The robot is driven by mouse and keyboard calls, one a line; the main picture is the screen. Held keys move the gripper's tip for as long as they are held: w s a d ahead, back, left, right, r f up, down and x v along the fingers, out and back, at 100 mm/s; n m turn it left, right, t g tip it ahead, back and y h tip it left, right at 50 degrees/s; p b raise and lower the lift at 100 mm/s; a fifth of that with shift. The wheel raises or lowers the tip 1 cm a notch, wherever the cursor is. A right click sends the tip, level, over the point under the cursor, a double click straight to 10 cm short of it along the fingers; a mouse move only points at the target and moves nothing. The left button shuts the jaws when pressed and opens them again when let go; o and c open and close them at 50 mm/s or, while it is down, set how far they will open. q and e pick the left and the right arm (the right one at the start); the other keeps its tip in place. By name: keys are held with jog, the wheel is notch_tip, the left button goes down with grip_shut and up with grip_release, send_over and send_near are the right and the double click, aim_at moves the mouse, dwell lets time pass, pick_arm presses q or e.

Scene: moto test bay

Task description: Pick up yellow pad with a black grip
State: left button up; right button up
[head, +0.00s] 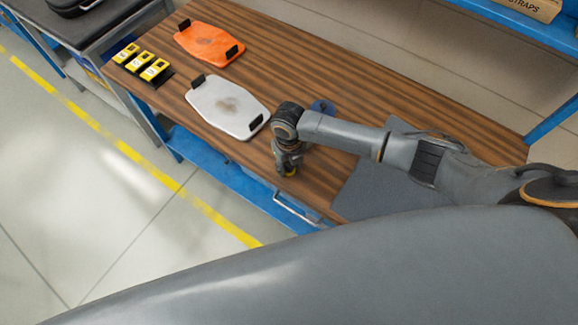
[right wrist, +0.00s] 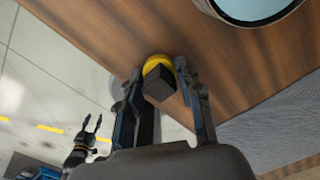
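The yellow pad (right wrist: 156,62) with a black grip (right wrist: 160,83) is on the wooden bench near its front edge. In the head view only a bit of yellow (head: 291,171) shows under my right gripper (head: 288,163). In the right wrist view my right gripper (right wrist: 165,85) has its fingers apart, one on each side of the pad's black grip. I cannot tell whether either finger touches it. My left gripper (right wrist: 92,123) shows small in the right wrist view, empty with its fingers apart, away from the bench.
On the wooden bench (head: 330,60) lie a white board (head: 228,104), an orange board (head: 208,43) and several yellow-and-black blocks (head: 142,62). A blue round thing (head: 322,106) is behind my right wrist. A grey mat (head: 375,190) covers the bench on the right.

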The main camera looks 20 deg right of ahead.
jog(key=shift+c, duration=0.9)
jog(key=shift+w+r, duration=0.1)
jog(key=shift+r, duration=0.25)
notch_tip(320, 180, up, 2)
jog(key=shift+r, duration=0.1)
pick_arm(q)
jog(key=f+b, duration=0.3)
jog(key=shift+w+f+b, duration=0.3)
jog(key=shift+w, duration=0.05)
pick_arm(e)
jog(key=s+a+r, duration=0.6)
jog(key=s+r, duration=0.4)
jog(key=s, duration=0.3)
jog(key=shift+w+r, duration=0.1)
